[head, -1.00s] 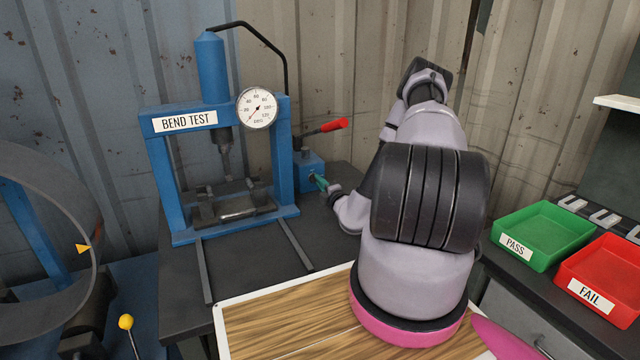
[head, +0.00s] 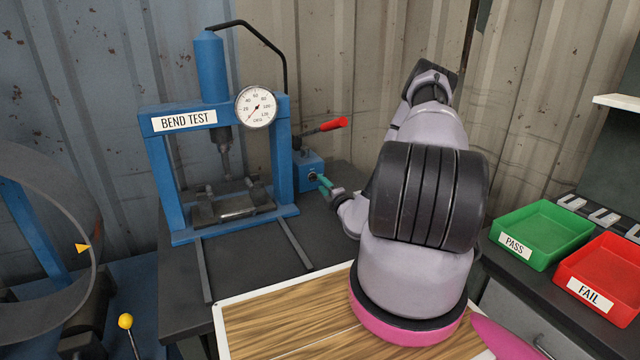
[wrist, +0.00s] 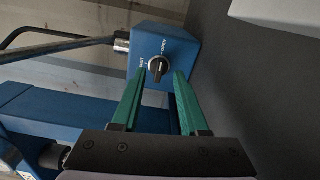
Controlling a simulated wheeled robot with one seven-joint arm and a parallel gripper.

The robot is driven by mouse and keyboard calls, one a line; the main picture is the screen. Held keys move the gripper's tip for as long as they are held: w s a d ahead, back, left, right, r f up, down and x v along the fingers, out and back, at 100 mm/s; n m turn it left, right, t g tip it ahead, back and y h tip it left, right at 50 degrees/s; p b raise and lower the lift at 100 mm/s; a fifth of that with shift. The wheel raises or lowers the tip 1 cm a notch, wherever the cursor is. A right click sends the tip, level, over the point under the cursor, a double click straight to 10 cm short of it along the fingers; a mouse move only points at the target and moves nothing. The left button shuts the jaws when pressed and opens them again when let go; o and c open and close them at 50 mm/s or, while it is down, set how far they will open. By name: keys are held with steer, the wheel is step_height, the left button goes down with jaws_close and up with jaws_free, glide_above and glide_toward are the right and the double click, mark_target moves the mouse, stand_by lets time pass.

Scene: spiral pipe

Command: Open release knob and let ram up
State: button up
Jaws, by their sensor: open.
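The release knob (wrist: 158,66) is a small dark knob on the face of the blue pump box (wrist: 180,48) in the wrist view. In the head view my gripper (head: 322,183) is at the front of the pump box (head: 308,166), and the knob is hard to make out. The ram (head: 226,157) hangs above the bend fixture (head: 234,208) in the blue press frame (head: 160,185).
A red-handled pump lever (head: 333,125) rises from the pump box. The gauge (head: 256,107) needle points low left. A green PASS tray (head: 541,234) and a red FAIL tray (head: 600,275) are at right. A wooden board (head: 285,322) lies in front.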

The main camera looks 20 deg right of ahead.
steer(key=s, duration=0.8)
steer(key=shift+s+d, duration=0.1)
